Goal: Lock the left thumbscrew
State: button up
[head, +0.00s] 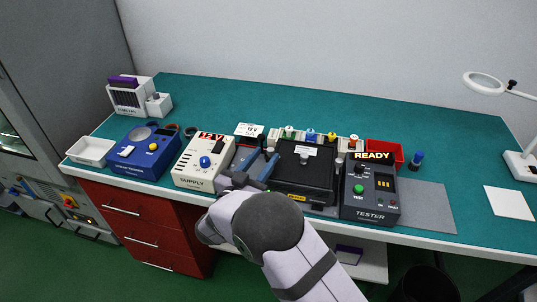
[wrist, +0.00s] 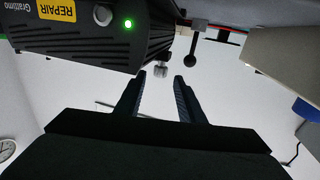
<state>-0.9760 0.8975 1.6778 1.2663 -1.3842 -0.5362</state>
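A black unit (head: 303,172) with a yellow label sits in the middle of the bench; its front face fills the upper left of the wrist view (wrist: 100,40), with a REPAIR label and a lit green lamp. A small silver thumbscrew (wrist: 160,71) sticks out from its end. My gripper (wrist: 160,77) is open and empty, with the thumbscrew between or just beyond its fingertips; I cannot tell the exact depth or any contact. In the head view my gripper (head: 241,180) is low at the unit's left front, and I cannot make out the thumbscrew there.
A dark ball-ended lever (wrist: 194,50) stands close beside the thumbscrew. The cream supply (head: 203,160) reads 12 V, left of my gripper. The tester (head: 371,205), showing READY, is right of the unit. A red bin (head: 398,148) stands behind it.

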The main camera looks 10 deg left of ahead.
jog(key=shift+v, duration=1.45)
jog(key=shift+w, duration=0.1)
